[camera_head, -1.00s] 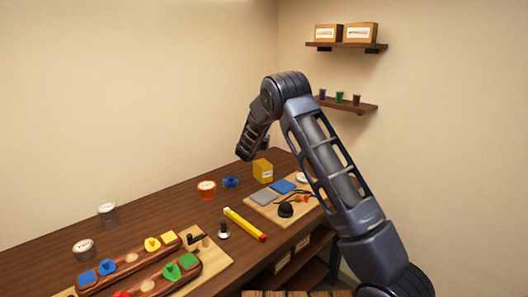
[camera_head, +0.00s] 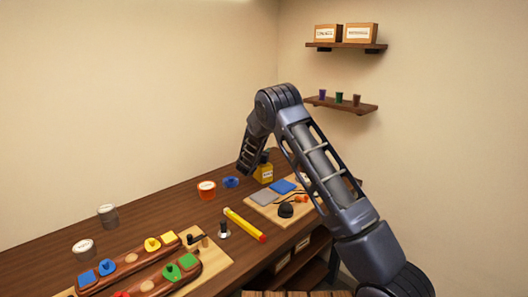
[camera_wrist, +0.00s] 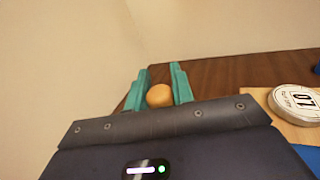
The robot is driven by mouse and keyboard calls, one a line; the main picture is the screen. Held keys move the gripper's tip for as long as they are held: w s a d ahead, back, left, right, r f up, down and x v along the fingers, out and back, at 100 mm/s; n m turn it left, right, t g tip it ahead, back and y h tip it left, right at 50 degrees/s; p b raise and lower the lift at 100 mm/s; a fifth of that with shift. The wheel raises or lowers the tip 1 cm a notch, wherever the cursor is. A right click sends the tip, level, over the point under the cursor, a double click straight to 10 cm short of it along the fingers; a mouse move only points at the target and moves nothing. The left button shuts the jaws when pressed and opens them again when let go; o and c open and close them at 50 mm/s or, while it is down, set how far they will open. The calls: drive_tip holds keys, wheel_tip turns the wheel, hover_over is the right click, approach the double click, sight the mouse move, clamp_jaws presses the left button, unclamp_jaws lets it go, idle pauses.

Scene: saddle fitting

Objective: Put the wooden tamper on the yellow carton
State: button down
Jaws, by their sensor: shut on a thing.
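The wooden tamper shows in the wrist view as a round, light-brown wooden knob (camera_wrist: 160,96) between the teal fingers of my gripper (camera_wrist: 160,74). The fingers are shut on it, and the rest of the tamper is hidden. I cannot tell whether the tamper touches the carton. The carton does not show in the wrist view.
An orange tin (camera_head: 206,190) and a blue object (camera_head: 230,182) stand left of the carton. A board (camera_head: 255,211) with grey and blue pads lies in front. A yellow-red stick (camera_head: 244,225) lies on the bench.

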drive_tip(key=c, duration=1.2)
unclamp_jaws()
drive_tip(key=shift+f, duration=0.1)
